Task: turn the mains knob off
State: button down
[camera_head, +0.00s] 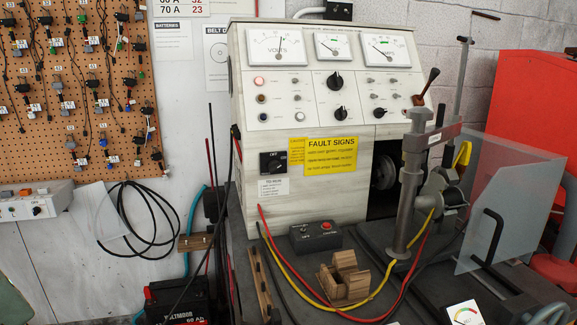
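A white test bench panel (240,190) stands in the middle of the view. A black square rotary switch (273,162) sits low on its left front, with a small white label below it that is too small to read. It looks like the mains knob, but I cannot read its position. Other black knobs sit higher on the panel: a large one (335,80), a smaller one (340,112) below it and another (379,112) to the right. My gripper is not in view.
A yellow fault signs card (331,155) is right of the switch. In front are a black button box (314,236), a wooden block (345,278), and red and yellow cables. A grey clamp post (409,190) and a clear shield (515,205) stand at right. A battery (178,302) is lower left.

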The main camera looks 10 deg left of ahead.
aim_at(274, 165)
jog(key=i+u, duration=0.25)
jog(key=u, duration=0.15)
jog(key=i+l+u, duration=0.2)
jog(key=u, duration=0.15)
